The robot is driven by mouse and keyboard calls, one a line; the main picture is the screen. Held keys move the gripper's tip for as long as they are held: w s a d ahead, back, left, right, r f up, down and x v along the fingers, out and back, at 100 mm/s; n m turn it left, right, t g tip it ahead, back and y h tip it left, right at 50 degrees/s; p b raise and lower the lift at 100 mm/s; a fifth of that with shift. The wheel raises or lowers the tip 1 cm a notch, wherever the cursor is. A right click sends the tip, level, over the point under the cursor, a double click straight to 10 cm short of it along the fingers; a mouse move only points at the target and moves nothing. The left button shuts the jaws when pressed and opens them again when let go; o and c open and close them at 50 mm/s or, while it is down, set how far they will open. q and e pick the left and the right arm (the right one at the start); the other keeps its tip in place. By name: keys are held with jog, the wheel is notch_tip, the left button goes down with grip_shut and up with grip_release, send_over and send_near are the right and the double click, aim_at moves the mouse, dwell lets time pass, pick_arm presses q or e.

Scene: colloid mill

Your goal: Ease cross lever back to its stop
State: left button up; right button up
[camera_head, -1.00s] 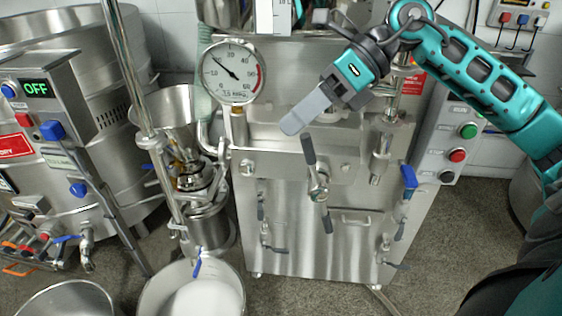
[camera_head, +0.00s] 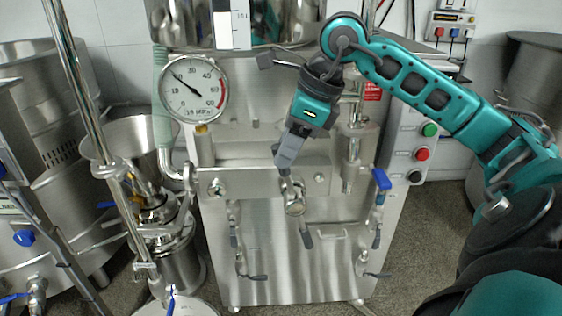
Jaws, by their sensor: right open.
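The cross lever (camera_head: 294,199) sits on the front of the steel mill cabinet, with a metal hub and dark grips. Its lower grip (camera_head: 306,236) points down and slightly right. Its upper grip is hidden behind my right gripper (camera_head: 283,165). That gripper points down with its fingertips at the top of the lever; I cannot tell whether they touch it. The right gripper is open, though its fingers overlap from this angle. My left gripper is out of the picture.
A pressure gauge (camera_head: 193,89) stands at the upper left of the cabinet (camera_head: 270,270). A blue-handled valve (camera_head: 381,180) and green, red and black buttons (camera_head: 422,154) are on the right. A steel funnel (camera_head: 128,140) stands to the left.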

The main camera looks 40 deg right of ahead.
aim_at(281, 173)
jog(key=shift+x, duration=1.6)
grip_shut()
